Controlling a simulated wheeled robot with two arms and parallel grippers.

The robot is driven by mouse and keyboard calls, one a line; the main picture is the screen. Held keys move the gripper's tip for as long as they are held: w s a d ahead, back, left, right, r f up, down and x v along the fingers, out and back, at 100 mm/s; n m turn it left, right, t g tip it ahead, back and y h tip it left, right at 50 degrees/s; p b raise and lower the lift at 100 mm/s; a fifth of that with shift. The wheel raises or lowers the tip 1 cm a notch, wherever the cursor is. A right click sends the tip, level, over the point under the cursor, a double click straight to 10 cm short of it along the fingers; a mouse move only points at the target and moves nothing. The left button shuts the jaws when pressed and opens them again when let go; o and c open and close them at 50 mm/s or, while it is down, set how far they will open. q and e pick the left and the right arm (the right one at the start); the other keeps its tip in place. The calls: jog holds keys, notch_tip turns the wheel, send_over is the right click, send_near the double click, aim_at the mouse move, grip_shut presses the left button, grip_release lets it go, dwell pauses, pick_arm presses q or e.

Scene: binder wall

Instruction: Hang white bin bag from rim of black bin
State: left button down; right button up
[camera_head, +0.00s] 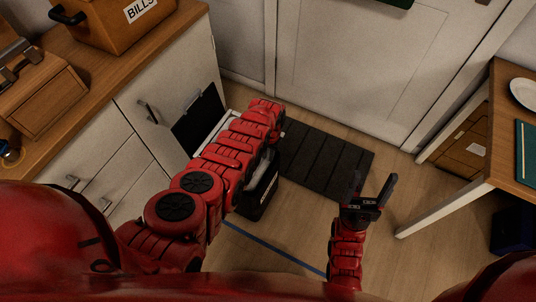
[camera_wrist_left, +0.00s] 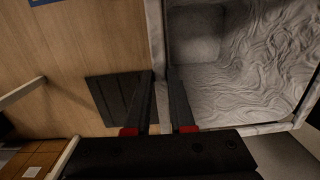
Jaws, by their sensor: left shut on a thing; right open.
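The black bin (camera_head: 258,200) stands on the floor by the cabinet, largely hidden under my left arm. Its dark lid (camera_head: 199,122) appears raised behind it. The white bin bag (camera_head: 262,166) shows in part beside my arm. In the left wrist view the wrinkled white bag (camera_wrist_left: 255,60) spreads inside a pale rim edge. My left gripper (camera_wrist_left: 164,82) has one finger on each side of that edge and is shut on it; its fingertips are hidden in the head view. My right gripper (camera_head: 374,180) is open and empty above the floor, right of the bin.
A dark mat (camera_head: 325,160) lies in front of the white door (camera_head: 350,70). White cabinets with a wooden counter (camera_head: 120,60) stand on the left. A wooden desk (camera_head: 505,150) with a plate (camera_head: 523,93) is at the right. The floor between is clear, with a blue line.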

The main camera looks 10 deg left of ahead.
pick_arm(q)
jog(key=shift+f, duration=0.15)
notch_tip(320, 180, down, 7)
jog(key=b, duration=0.7)
jog(key=shift+f, duration=0.2)
dwell(0.5)
jog(key=c, duration=0.7)
grip_release()
